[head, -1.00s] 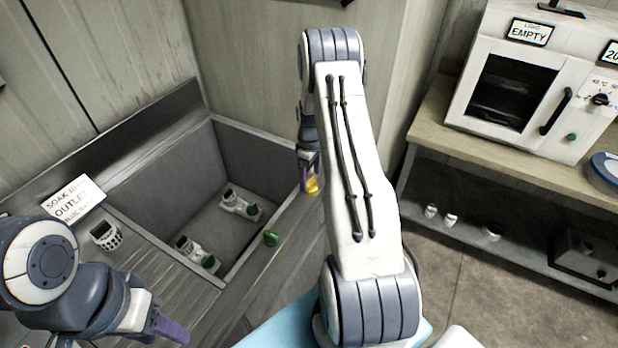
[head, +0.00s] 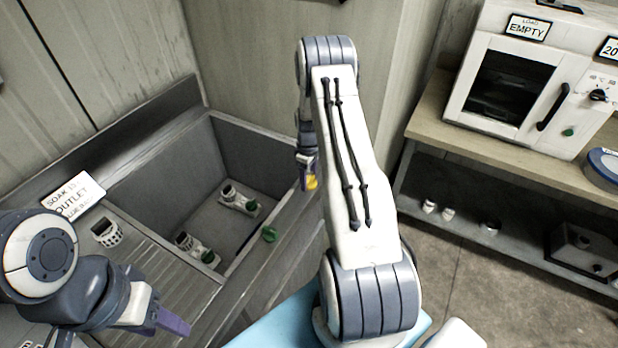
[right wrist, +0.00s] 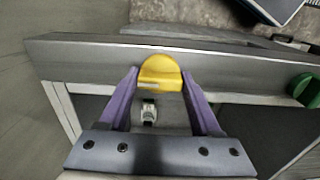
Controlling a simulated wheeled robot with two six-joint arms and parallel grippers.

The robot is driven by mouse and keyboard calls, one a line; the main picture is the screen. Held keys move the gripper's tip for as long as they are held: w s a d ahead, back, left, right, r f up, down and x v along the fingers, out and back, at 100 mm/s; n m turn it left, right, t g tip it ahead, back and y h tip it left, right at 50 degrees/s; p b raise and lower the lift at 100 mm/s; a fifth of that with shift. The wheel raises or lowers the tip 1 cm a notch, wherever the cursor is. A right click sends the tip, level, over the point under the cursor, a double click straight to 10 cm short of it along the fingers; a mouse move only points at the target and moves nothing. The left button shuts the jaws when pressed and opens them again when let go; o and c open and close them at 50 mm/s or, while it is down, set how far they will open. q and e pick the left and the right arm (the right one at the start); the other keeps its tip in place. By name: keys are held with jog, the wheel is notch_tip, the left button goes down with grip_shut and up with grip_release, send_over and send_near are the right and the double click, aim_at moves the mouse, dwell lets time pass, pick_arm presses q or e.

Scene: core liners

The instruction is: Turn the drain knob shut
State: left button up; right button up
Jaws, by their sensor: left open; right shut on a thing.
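The yellow drain knob (head: 311,183) is on the front rim of the grey sink (head: 222,270). In the right wrist view the knob (right wrist: 160,70) sits between the two purple fingers. My right gripper (head: 306,177) is shut on it; it also shows in the right wrist view (right wrist: 160,84). In the head view its fingers partly hide the knob. My left gripper (head: 172,322) is open and empty, low over the ribbed drainboard at the lower left.
A green knob (head: 269,234) is on the same rim, nearer to me. White-and-grey fittings (head: 240,201) lie in the basin. A white oven (head: 530,85) stands on the right bench.

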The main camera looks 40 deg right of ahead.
jog(key=m+b, duration=0.2)
jog(key=m, duration=0.1)
jog(key=shift+f+m, duration=0.1)
jog(key=shift+m, duration=0.2)
jog(key=m+b, duration=0.2)
jog(key=m, duration=0.2)
jog(key=shift+m, duration=0.3)
jog(key=m+b, duration=0.1)
jog(key=m, duration=0.3)
jog(key=shift+b, duration=0.35)
jog(key=m+b, duration=0.1)
jog(key=m, duration=0.4)
jog(key=shift+w, duration=0.1)
jog(key=shift+m, duration=0.5)
jog(key=o, duration=1.4)
